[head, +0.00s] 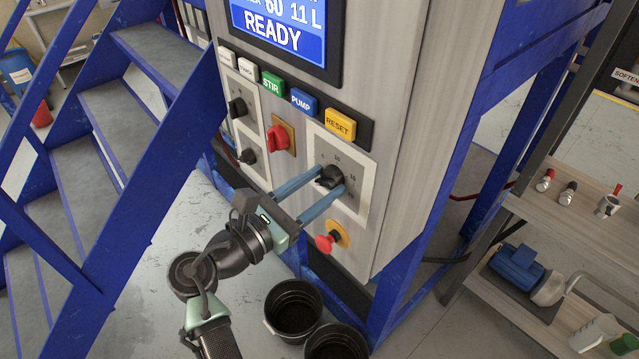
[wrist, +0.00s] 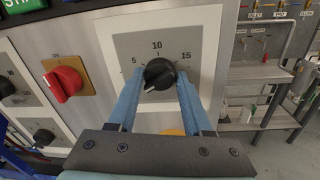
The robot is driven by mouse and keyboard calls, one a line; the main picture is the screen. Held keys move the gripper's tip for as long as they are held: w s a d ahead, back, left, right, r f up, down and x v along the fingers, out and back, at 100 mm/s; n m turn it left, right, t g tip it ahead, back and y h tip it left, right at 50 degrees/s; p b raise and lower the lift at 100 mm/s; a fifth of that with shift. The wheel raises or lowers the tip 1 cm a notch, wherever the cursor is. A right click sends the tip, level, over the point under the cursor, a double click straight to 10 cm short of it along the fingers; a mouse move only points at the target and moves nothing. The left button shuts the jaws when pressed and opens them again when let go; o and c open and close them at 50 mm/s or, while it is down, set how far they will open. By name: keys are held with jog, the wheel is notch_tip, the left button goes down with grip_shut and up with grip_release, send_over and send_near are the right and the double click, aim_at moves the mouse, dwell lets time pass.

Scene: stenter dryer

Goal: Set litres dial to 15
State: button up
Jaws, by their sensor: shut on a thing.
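The litres dial is a black knob (head: 331,176) on a pale plate (head: 364,158) at the lower right of the machine's control panel. In the wrist view the knob (wrist: 159,74) sits between 5 at left, 10 on top and 15 at right. A pale mark shows at its lower left edge; I cannot tell for sure what value it is set to. My gripper (head: 328,182) reaches the panel from the lower left, its two blue fingers on either side of the knob and shut on it. The screen (head: 285,30) reads "11 L" and "READY".
A red emergency button (head: 327,242) is just below the dial. A red switch (head: 277,138) and smaller black knobs are to its left. The yellow RESET button (head: 340,123) is above. Blue stairs (head: 165,130) stand at left, black buckets (head: 293,309) below, shelves (head: 520,310) at right.

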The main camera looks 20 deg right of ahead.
grip_shut()
jog(key=shift+f+m+b, duration=0.1)
jog(key=shift+m+b, duration=0.2)
jog(key=shift+w+a+f+n+g+h+b, duration=0.15)
jog(key=shift+n+g+b, duration=0.25)
jog(key=shift+n+b, duration=5.35)
jog(key=shift+d+r+n+g+h+b, duration=0.15)
jog(key=shift+n+g+b, duration=0.25)
jog(key=shift+n+b, duration=5.35)
jog(key=shift+w+a+f+n+g+h+b, duration=0.15)
jog(key=shift+n+g+b, duration=0.25)
jog(key=shift+n+b, duration=5.35)
jog(key=shift+n+p, duration=0.25)
jog(key=shift+p, duration=0.05)
